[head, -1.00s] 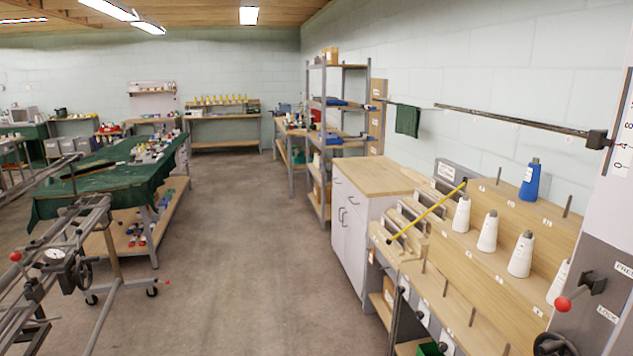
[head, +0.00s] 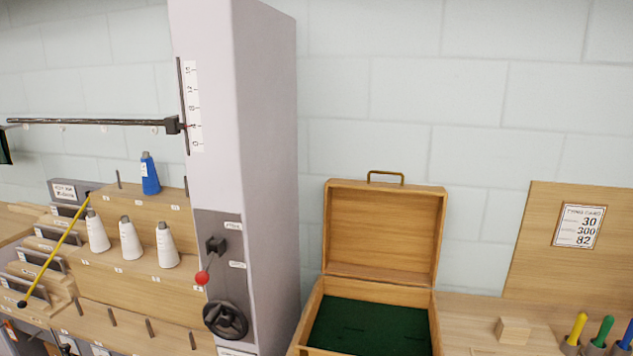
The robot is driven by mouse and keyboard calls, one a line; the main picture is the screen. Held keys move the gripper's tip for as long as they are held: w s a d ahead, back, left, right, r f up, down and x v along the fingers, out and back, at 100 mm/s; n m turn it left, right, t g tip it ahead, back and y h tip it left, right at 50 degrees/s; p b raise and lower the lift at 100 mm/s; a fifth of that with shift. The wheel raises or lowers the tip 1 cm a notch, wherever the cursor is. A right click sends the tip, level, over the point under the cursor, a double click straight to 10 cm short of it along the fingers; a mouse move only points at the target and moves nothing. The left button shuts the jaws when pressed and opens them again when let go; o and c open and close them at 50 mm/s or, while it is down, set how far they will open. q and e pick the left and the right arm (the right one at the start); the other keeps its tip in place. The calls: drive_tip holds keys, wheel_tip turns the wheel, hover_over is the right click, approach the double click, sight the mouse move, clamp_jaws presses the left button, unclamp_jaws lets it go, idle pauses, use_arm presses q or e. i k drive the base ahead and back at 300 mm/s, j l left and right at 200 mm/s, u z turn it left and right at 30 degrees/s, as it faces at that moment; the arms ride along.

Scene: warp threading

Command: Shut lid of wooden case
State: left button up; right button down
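The wooden case (head: 429,314) stands on the wooden bench right of the tall grey column in the head view. Its lid (head: 384,235) is raised, upright or leaning slightly back near the wall, with its inner face toward me. A brass handle (head: 386,174) sits on the lid's top edge. The case has a dark green lining (head: 370,325) and looks empty apart from faint slots. Its front is cut off by the lower edge of the view. Neither of my grippers is in view.
The tall column (head: 264,170) with a red-knobbed lever (head: 203,277) and handwheel (head: 225,320) stands close left of the case. A small wooden block (head: 513,330) and coloured-handled tools (head: 577,328) are to its right. A card board (head: 572,240) stands behind them.

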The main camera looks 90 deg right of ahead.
sight(389, 232)
drive_tip(key=z, duration=3.15)
